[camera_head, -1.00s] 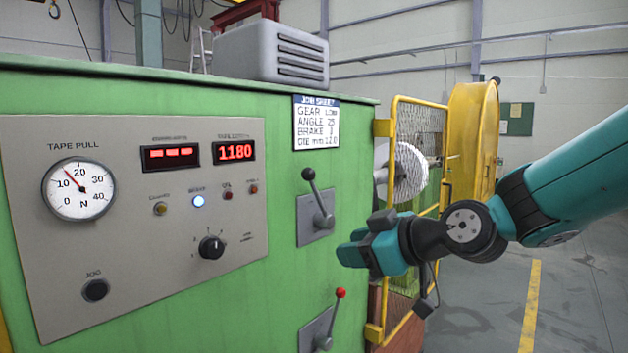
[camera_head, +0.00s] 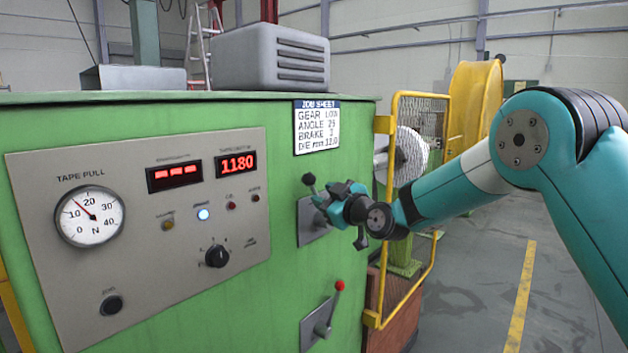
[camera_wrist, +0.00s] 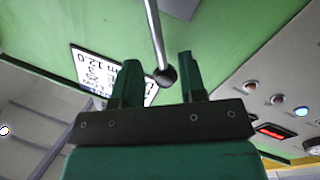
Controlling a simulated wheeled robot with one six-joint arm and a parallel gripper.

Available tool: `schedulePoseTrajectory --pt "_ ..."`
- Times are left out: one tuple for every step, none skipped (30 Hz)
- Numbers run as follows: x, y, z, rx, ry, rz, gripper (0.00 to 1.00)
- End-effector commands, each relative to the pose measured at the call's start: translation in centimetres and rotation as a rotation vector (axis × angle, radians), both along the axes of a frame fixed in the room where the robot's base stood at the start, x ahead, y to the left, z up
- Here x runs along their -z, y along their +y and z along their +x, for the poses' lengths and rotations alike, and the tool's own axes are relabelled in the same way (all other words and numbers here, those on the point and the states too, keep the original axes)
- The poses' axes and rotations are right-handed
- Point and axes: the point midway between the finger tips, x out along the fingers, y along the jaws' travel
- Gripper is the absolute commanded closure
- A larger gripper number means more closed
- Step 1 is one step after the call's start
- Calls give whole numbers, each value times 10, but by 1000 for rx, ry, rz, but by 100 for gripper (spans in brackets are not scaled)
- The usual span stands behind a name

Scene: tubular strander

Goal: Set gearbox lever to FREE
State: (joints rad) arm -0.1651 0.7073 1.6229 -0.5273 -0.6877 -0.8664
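A lever with a black knob (camera_head: 308,179) stands on a grey plate (camera_head: 306,232) on the green cabinet, its knob up and to the left. I read no label on it. My gripper (camera_head: 320,197) is close beside this lever and covers part of its rod and plate. In the wrist view my gripper (camera_wrist: 157,66) is open, its two green fingers apart. The lever's rod (camera_wrist: 154,30) runs down between them to the black knob (camera_wrist: 166,77), with gaps visible on both sides. A second lever with a red knob (camera_head: 339,285) sits lower on the cabinet.
A grey control panel (camera_head: 130,220) with a gauge, red displays and a dial is to the left. A job sheet (camera_head: 317,127) is above the lever. A yellow mesh guard (camera_head: 424,105) stands just right of it. Open floor (camera_head: 475,290) lies farther right.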

Motion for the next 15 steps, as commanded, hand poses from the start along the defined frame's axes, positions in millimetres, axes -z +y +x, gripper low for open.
schedulePoseTrajectory --pt "-4 6 9 -1 0 -3 62" --pt "-4 9 13 -2 0 -1 62" --pt "-3 13 19 -1 0 0 62" --pt "-3 14 22 0 -1 -1 62" --pt "-3 16 26 -1 0 -1 62" --pt "-3 19 29 -1 -1 -1 62" --pt "-2 20 31 -2 1 -1 62" --pt "-1 22 34 0 1 -1 62" --pt "-1 23 36 0 1 -2 62" --pt "-1 23 37 0 1 -2 62" --pt "-1 24 38 0 0 -1 62" --pt "0 25 39 0 0 -1 62" --pt "0 25 40 0 0 -1 62" --pt "0 25 40 0 0 -1 62" --pt "0 25 40 0 1 0 62"
